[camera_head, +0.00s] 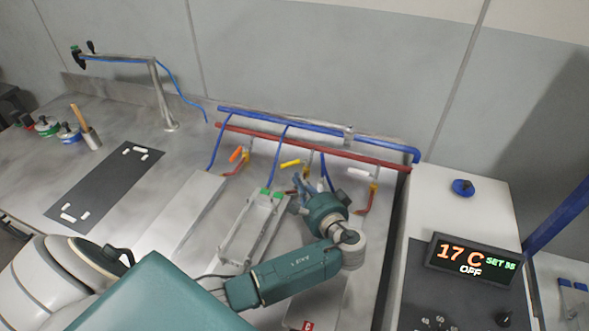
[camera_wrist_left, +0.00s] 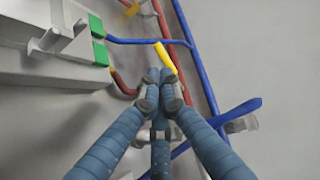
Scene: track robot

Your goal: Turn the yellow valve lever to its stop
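The yellow valve lever (camera_head: 291,163) sits on the middle branch below the red and blue pipes at the back of the bench. In the left wrist view the yellow lever (camera_wrist_left: 165,57) lies just beyond the fingertips, slanting. My left gripper (camera_head: 301,184) is below and slightly right of the lever in the head view. In the left wrist view its blue-grey fingers (camera_wrist_left: 160,79) are brought together at the tips, with nothing visible between them. Whether a tip touches the lever's near end cannot be told. My right gripper is not in view.
An orange lever (camera_head: 236,154) is to the left and a white lever (camera_head: 358,172) to the right. The red pipe (camera_head: 320,149) and blue pipe (camera_head: 290,124) run behind. A metal fixture with green blocks (camera_head: 252,222) stands left of the gripper. A heater display (camera_head: 473,262) reads OFF.

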